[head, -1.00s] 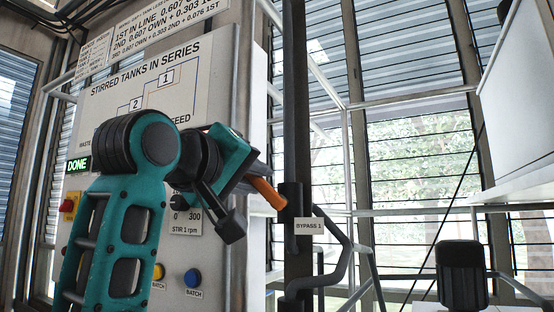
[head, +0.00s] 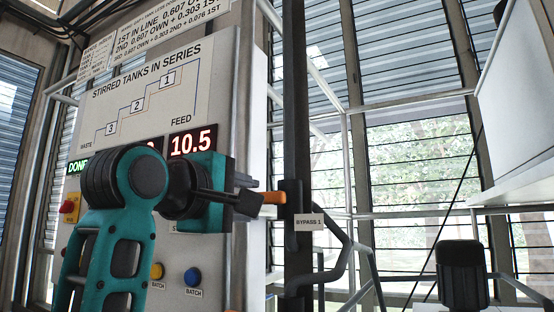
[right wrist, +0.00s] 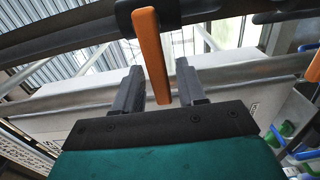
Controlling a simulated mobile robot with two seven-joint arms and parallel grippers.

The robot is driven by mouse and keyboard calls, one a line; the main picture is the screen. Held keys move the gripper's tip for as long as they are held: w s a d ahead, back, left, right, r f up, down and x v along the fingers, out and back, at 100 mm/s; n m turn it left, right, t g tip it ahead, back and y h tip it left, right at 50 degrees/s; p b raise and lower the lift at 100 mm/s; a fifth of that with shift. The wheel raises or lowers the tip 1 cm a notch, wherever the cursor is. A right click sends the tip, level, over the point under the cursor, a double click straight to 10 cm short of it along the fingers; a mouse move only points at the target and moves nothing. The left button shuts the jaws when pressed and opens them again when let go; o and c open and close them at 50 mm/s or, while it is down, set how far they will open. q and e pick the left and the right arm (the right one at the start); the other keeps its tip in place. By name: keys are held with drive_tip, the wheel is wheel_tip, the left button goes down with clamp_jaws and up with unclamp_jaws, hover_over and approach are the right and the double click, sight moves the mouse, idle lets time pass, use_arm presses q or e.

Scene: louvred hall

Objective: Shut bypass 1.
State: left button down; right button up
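The bypass 1 valve has an orange lever (head: 274,198) on a dark vertical pipe, above a white "BYPASS 1" tag (head: 309,221). The lever lies about level in the head view and points left from the pipe. My right gripper (head: 254,197) is at the lever's left end, its fingers pointing right. In the right wrist view the lever (right wrist: 152,60) lies between the two grey fingers of the right gripper (right wrist: 158,88). A narrow gap shows on each side, so the gripper is open around it. My left gripper is not in view.
A panel (head: 210,80) titled "STIRRED TANKS IN SERIES" stands behind my arm, with a red 10.5 display (head: 193,143), a yellow button (head: 156,271) and a blue button (head: 193,277). A bent grey pipe (head: 335,262) runs below the valve. A white box (head: 520,110) is at right.

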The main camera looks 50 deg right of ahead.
drive_tip(key=shift+o, duration=1)
drive_tip(key=v, duration=0.7)
